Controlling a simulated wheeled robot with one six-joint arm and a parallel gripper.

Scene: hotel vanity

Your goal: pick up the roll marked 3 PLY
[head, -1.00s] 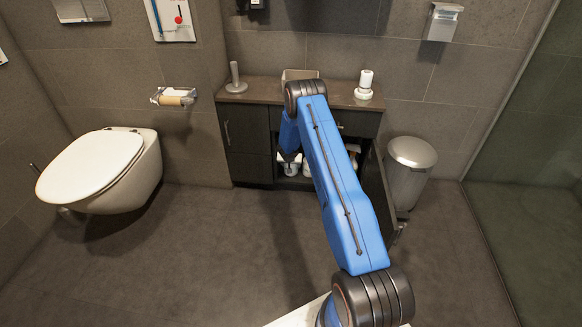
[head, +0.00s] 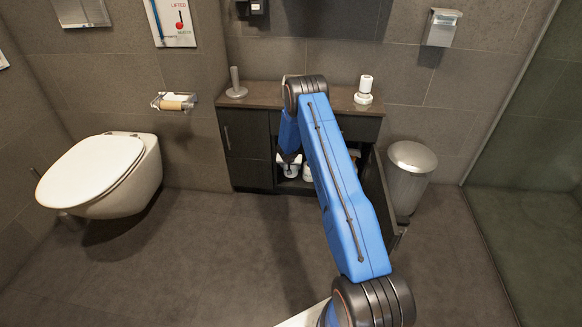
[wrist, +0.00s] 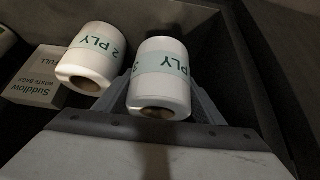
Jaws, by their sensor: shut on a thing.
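In the wrist view a white roll (wrist: 160,92) with a pale teal band sits between the fingers of my gripper (wrist: 160,104). Its band reads PLY; the number is turned away to the left and only partly shows, so I cannot read it surely. My gripper is shut on this roll, which is tilted with its cardboard core end towards me. A second white roll (wrist: 92,60), marked 2 PLY, lies just to its left.
A waste bags box (wrist: 34,90) stands left of the rolls in the wrist view. The open cabinet door (head: 380,195) stands right of my arm, beside a metal bin (head: 408,175). White items (head: 290,168) show inside the cabinet.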

